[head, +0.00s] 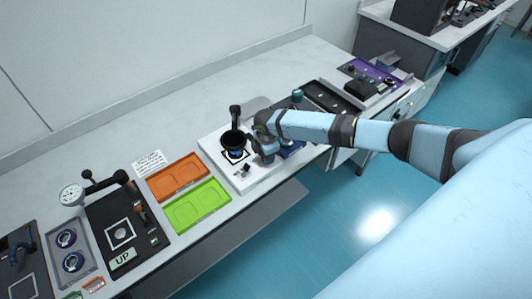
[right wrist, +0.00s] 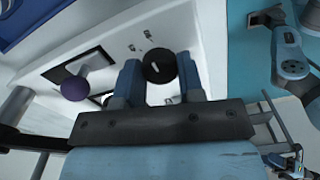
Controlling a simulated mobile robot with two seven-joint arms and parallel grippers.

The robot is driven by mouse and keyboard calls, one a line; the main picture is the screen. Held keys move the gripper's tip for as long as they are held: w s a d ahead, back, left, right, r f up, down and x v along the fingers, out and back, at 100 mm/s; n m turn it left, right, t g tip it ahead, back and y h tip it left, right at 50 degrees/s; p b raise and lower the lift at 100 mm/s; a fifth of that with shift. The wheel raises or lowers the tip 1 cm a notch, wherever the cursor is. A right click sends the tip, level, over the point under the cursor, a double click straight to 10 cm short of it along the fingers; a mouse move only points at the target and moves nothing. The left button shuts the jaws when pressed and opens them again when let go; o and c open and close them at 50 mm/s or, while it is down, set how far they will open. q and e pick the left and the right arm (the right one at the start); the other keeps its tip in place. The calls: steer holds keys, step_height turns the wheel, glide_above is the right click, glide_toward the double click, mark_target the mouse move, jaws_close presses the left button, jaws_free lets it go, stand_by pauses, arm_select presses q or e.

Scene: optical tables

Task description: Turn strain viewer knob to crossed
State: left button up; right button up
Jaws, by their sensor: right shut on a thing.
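The strain viewer is a white base (head: 213,147) with a black round viewing head (head: 232,139) on a post, standing mid-bench in the head view. My right gripper (head: 264,153) reaches in from the right, at the base's right side. In the right wrist view, the right gripper (right wrist: 160,82) has its two blue-grey fingers on either side of a round black knob (right wrist: 155,75) with a short white mark, and is shut on it. Small dark symbols (right wrist: 140,41) are printed near the knob. In the head view the gripper hides the knob. My left gripper is not in view.
Orange (head: 177,176) and green (head: 197,206) trays lie left of the viewer. A black device with a gauge (head: 72,194) stands farther left. A dark tray (head: 331,98) and a purple-topped unit (head: 368,71) sit to the right. The bench behind is clear.

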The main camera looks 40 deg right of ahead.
steer(key=shift+d+r, duration=0.1)
steer(key=o, duration=0.9)
step_height(320, 180, up, 14)
steer(key=shift+f+b, duration=0.1)
steer(key=shift+b, duration=0.6)
